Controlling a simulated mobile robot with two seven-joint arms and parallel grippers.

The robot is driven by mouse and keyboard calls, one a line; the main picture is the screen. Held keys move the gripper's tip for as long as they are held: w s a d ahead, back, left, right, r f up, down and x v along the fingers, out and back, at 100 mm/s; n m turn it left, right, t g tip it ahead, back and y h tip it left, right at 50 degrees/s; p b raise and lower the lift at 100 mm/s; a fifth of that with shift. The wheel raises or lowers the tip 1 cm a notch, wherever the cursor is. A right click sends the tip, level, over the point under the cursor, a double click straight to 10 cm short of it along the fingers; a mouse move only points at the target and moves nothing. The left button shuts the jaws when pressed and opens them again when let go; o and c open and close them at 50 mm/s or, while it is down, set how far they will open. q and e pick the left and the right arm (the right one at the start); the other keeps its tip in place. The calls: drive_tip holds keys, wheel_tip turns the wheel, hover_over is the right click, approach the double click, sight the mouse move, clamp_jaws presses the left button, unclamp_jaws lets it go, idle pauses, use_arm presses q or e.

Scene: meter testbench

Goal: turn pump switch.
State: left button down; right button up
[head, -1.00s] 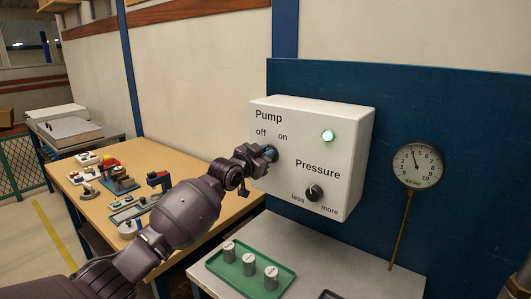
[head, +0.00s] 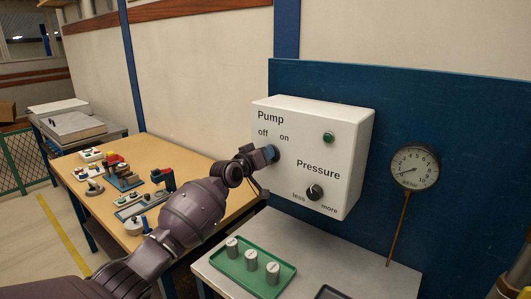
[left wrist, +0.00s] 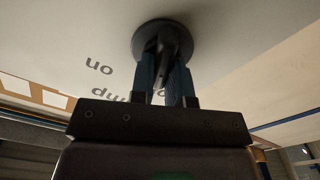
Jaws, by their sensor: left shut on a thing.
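The white control box (head: 313,152) is mounted on a blue panel and carries the labels "Pump", "off" and "on". My left gripper (head: 269,155) is at the pump switch, below those labels. In the left wrist view the dark round pump switch (left wrist: 165,38) shows its knob between my left gripper's blue fingers (left wrist: 165,75), which are shut on it. In the head view the gripper hides the switch. The lamp (head: 328,137) on the box is dark green and unlit. My right gripper is not in view.
A pressure knob (head: 315,192) sits low on the box. A round gauge (head: 415,167) on a brown pipe is to the right, its needle pointing low left. A green tray (head: 250,268) with metal weights stands below. A wooden bench (head: 110,207) with several parts is at left.

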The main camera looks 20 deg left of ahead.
use_arm(q)
drive_tip(key=shift+n, duration=0.4)
drive_tip(key=c, duration=1.1)
unclamp_jaws()
drive_tip(key=shift+a, duration=0.1)
drive_tip(key=v, duration=1)
drive_tip(key=shift+s+p, duration=0.4)
drive_tip(key=shift+a, duration=0.1)
